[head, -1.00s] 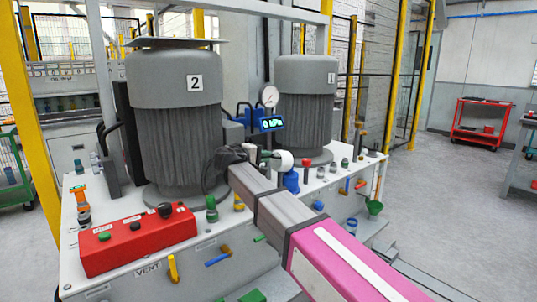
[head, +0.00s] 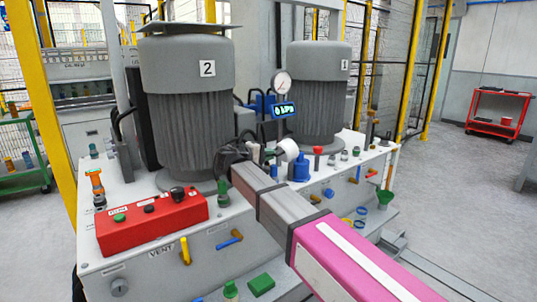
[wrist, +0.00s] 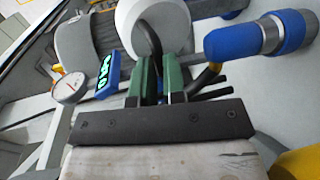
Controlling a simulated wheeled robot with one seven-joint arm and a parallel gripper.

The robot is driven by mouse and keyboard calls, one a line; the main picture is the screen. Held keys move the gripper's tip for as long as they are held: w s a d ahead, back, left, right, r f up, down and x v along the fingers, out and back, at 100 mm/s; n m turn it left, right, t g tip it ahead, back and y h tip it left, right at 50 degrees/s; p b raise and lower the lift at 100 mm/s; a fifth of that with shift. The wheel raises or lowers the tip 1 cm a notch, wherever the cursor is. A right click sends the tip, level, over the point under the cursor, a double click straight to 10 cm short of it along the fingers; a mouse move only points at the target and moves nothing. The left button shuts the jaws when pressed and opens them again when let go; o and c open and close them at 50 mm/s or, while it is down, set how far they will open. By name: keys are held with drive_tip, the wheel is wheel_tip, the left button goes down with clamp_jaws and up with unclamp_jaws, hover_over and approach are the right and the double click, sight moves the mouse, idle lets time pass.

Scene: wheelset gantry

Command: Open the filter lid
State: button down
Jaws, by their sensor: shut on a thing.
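The filter lid looks to be the white round cap (head: 290,150) beside the blue filter body (head: 301,168) on the white skid. In the wrist view the white lid (wrist: 155,25) fills the top middle, with a dark curved handle in front of it. My gripper (head: 270,155) is at the lid's left side in the head view. In the wrist view its green fingers (wrist: 158,75) are shut on the dark handle. Whether the lid stands tilted off its body is hard to tell, because the wrist parts hide the join.
Two large grey motors, number 2 (head: 187,110) and number 1 (head: 320,90), stand behind my arm. A gauge (head: 282,83) and a display reading 0 (head: 284,110) stand between them. A red button box (head: 150,221) is at the front left. Open floor lies to the right.

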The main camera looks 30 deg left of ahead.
drive_tip(key=shift+w+d+f, duration=0.2)
drive_tip(key=shift+d+f, duration=0.05)
drive_tip(key=shift+f, duration=0.15)
drive_tip(key=c, duration=1.2)
unclamp_jaws()
drive_tip(key=shift+w+d, duration=0.1)
drive_tip(key=shift+w, duration=0.1)
drive_tip(key=shift+s+a+r, duration=0.1)
drive_tip(key=shift+a, duration=0.1)
drive_tip(key=v, duration=1)
drive_tip(key=shift+s+a+r, duration=0.15)
drive_tip(key=shift+s+a, duration=0.05)
drive_tip(key=shift+s, duration=0.1)
